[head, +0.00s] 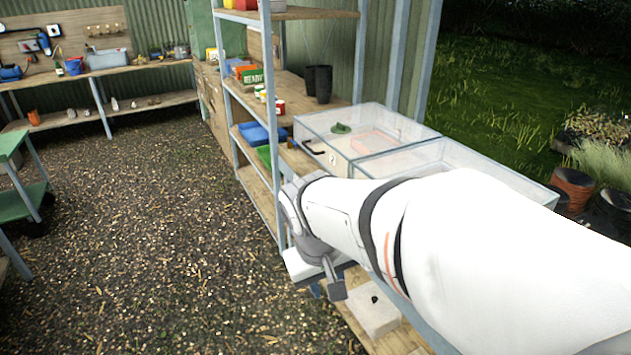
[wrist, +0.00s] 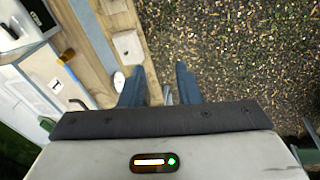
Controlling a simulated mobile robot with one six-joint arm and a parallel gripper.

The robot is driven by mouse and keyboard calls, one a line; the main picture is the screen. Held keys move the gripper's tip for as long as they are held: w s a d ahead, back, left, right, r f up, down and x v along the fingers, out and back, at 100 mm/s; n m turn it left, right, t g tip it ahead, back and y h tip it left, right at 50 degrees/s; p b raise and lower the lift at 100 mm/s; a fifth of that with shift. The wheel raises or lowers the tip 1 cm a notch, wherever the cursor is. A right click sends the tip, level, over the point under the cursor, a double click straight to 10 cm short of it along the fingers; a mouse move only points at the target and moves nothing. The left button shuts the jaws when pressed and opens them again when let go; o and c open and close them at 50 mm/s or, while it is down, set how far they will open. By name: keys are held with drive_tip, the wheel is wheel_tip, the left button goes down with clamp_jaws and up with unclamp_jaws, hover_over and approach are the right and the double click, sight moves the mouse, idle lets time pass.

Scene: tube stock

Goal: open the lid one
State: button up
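Two clear-lidded cases stand side by side on the shelf unit in the head view. The farther case (head: 322,128) has a label reading 2 and a dark handle (head: 313,147) on its front. The nearer case (head: 447,158) is partly hidden by my arm, and its front and number do not show. Both lids look shut. In the wrist view, pale case fronts are at the left, with a small unreadable label (wrist: 55,83) and a dark handle (wrist: 78,103). My gripper (wrist: 160,86) is open and empty, fingers apart, over the gravel beside the shelf edge; it also shows in the head view (head: 322,286).
A pale block (head: 374,313) with a dark spot lies on the wooden shelf near my gripper. Farther shelves hold dark cups (head: 318,83), a blue tray (head: 257,133) and tins. A green cart (head: 22,185) stands at the left. The gravel between is clear.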

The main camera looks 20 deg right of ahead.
drive_tip(key=w+d+f+g+h+p, duration=0.3)
drive_tip(key=w+d+h, duration=0.5)
drive_tip(key=w+d, duration=0.65)
drive_tip(key=w+d+f+n+t+h, duration=0.1)
drive_tip(key=w+d+f+t+h, duration=0.2)
drive_tip(key=w+d+f+h, duration=0.5)
drive_tip(key=w+d+f, duration=0.1)
drive_tip(key=d, duration=0.2)
drive_tip(key=d+f+y+p, duration=0.1)
drive_tip(key=d, duration=0.2)
drive_tip(key=w+d+f+y+p, duration=0.1)
drive_tip(key=d, duration=0.2)
drive_tip(key=shift+w+d+f, duration=0.1)
drive_tip(key=shift+w+f, duration=0.15)
drive_tip(key=shift+w, duration=0.05)
clamp_jaws()
